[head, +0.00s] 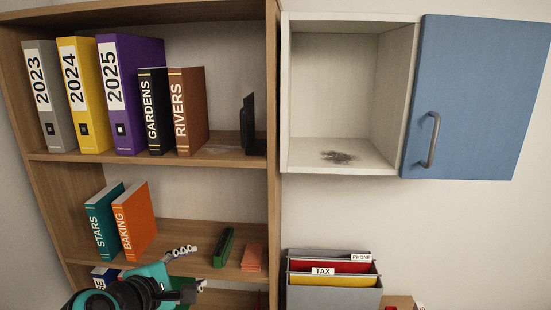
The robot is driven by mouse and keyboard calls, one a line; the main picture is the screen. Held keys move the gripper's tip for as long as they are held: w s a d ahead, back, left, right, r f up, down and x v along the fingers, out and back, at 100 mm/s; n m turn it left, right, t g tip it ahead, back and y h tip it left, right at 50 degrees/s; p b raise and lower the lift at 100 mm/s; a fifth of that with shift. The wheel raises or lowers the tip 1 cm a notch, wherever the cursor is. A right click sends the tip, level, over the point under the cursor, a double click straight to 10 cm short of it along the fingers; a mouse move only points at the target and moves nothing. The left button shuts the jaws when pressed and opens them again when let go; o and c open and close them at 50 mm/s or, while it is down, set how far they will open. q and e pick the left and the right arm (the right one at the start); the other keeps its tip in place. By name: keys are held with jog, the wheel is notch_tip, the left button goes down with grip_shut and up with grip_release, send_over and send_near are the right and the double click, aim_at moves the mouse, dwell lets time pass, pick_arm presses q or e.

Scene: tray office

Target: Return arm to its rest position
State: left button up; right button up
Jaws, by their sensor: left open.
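My left gripper (194,267) is at the bottom of the head view, in front of the lower shelf of the wooden bookcase (273,120). Its two fingers are spread apart and nothing shows between them. My teal and black arm comes in from the lower left and hides part of the bottom shelf. The orange BAKING book (135,220) and the teal STARS book (104,222) stand on the lower shelf, above and left of the gripper. My right gripper is not in view.
Grey 2023, yellow 2024 and purple 2025 binders (128,95) stand on the upper shelf beside the GARDENS (155,110) and RIVERS (188,112) books. A blue cabinet door (475,95) is open at right. A grey file holder (333,298) stands below.

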pick_arm(q)
jog(key=s+f+m+g+y+b, duration=0.1)
jog(key=s+f+m+b, duration=0.3)
jog(key=f, duration=0.9)
jog(key=s+f+m+g+y+b, duration=0.1)
jog(key=s+f+m+b, duration=0.3)
jog(key=f, duration=1)
jog(key=s+f+m+g+y+b, duration=0.1)
jog(key=s+f+m+g+b, duration=0.2)
jog(key=f+m+b, duration=0.5)
notch_tip(320, 180, down, 6)
jog(key=s+m, duration=0.1)
jog(key=m, duration=0.3)
jog(key=shift+a+f, duration=0.15)
